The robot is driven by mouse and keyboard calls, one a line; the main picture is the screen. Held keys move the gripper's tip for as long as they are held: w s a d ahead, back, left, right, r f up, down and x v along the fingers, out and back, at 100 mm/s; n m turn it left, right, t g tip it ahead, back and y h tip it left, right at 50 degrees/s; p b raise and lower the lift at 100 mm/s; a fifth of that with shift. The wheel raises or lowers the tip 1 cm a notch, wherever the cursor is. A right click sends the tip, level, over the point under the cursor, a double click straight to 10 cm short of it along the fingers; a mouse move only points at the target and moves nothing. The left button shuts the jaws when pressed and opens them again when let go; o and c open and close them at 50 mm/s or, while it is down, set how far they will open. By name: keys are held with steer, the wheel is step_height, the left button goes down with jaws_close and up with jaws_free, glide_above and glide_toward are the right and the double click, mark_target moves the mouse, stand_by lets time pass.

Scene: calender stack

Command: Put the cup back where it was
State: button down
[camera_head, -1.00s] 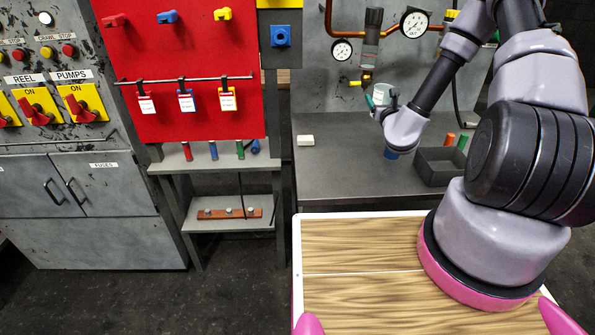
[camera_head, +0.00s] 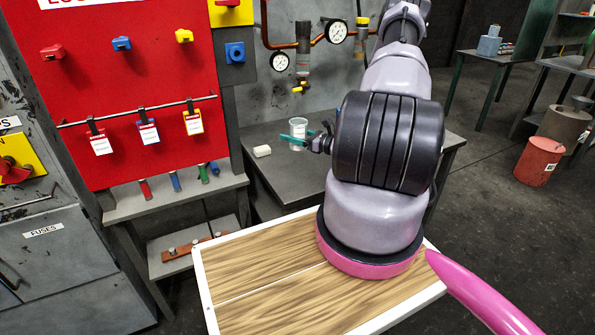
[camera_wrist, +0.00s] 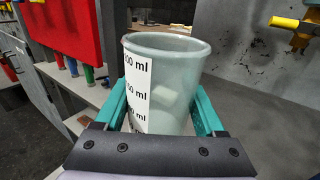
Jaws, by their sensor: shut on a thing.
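The cup (camera_wrist: 168,85) is a translucent measuring cup with a white ml scale. In the wrist view it stands upright between the teal fingers of my gripper (camera_wrist: 160,115), which is shut on it. In the head view the cup (camera_head: 297,135) shows small over the grey bench (camera_head: 285,175), with my gripper (camera_head: 298,138) at it, left of my arm. I cannot tell whether the cup's bottom touches the bench, as its underside is hidden. My arm hides the right part of the bench.
A white block (camera_head: 262,151) lies on the bench left of the cup. Pipes with gauges (camera_head: 336,32) and a yellow-handled valve (camera_head: 298,89) are on the wall behind. The red lockout board (camera_head: 120,90) stands at left. A red bin (camera_head: 538,162) stands on the floor at right.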

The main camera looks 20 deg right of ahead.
step_height(320, 180, down, 10)
steer(key=shift+s+d, duration=0.15)
stand_by(0.3)
steer(key=shift+f, duration=0.15)
